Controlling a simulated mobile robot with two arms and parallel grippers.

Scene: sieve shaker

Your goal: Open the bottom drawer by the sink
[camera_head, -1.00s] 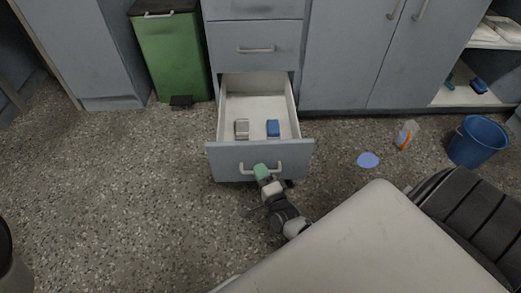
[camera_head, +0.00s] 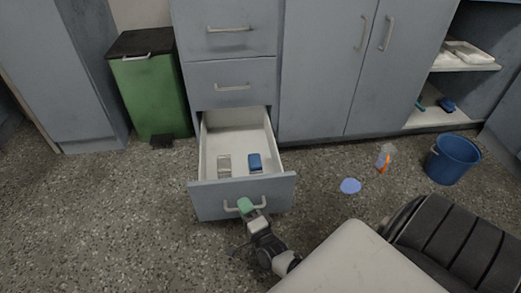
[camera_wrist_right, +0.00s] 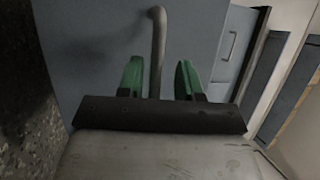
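The bottom drawer (camera_head: 222,199) of the grey cabinet stands pulled out, with its white inside showing. A whitish block (camera_head: 224,166) and a blue block (camera_head: 255,162) lie in it. Its bar handle (camera_head: 262,203) is on the front panel. My right gripper (camera_head: 245,205), with green fingertips, is at the handle. In the right wrist view the handle bar (camera_wrist_right: 158,45) runs between the fingers of my right gripper (camera_wrist_right: 159,80), with gaps visible on both sides, so it looks open around the bar. My left gripper is not in view.
A green bin (camera_head: 150,95) with a dark lid stands left of the drawers. On the floor to the right are a blue flat disc (camera_head: 350,186), an orange-and-clear bottle (camera_head: 385,157) and a blue bucket (camera_head: 453,160). The speckled floor (camera_head: 110,220) at left is clear.

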